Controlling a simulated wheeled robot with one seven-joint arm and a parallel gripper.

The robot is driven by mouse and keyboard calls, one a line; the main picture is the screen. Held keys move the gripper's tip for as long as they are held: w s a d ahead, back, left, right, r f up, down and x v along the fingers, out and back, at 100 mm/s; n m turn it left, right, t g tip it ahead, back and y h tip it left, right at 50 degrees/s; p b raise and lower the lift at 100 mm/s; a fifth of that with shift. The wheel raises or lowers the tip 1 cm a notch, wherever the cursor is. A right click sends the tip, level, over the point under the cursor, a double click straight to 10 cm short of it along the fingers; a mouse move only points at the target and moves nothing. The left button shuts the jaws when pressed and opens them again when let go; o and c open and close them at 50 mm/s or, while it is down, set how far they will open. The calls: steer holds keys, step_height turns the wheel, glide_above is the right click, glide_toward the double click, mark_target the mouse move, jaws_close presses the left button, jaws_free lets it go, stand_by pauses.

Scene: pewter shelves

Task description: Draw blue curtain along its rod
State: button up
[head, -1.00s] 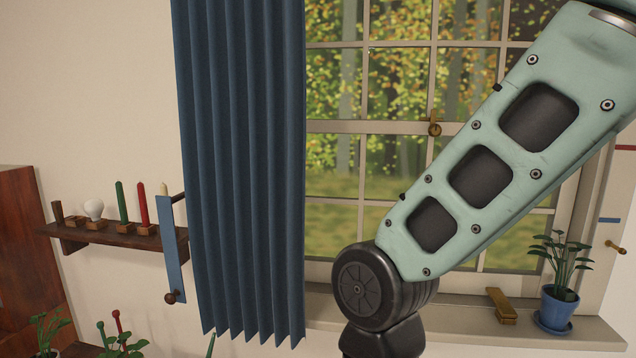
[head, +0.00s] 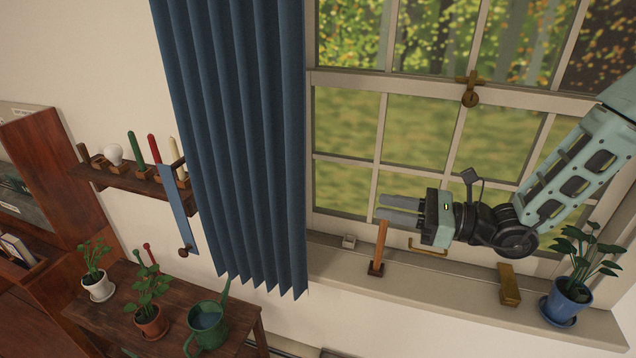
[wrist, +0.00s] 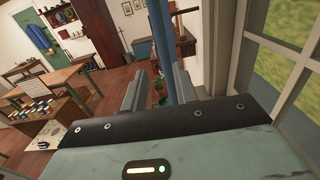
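The blue curtain (head: 235,140) hangs in pleats at the left side of the window, gathered narrow. Its rod is out of view above. My gripper (head: 382,209) is in front of the lower window, right of the curtain and apart from it, fingers pointing left. The fingers are open and empty. In the wrist view a narrow blue upright strip, apparently the curtain (wrist: 160,30), shows beyond the gap between the open fingers (wrist: 155,82).
A windowsill (head: 450,285) below holds an orange upright piece (head: 378,248), a brass block (head: 509,285) and a blue potted plant (head: 567,300). A blue strap (head: 178,208) hangs left of the curtain. A wooden table (head: 120,310) with plants and a green watering can (head: 208,325) stands below.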

mark_target(303, 191)
steer(key=p+x, duration=0.5)
steer(key=x, duration=0.9)
steer(key=shift+a+r, duration=0.1)
steer(key=shift+a, duration=0.25)
steer(key=shift+p+x, duration=0.3)
steer(key=shift+x, duration=0.45)
steer(key=shift+c, duration=0.3)
jaws_close()
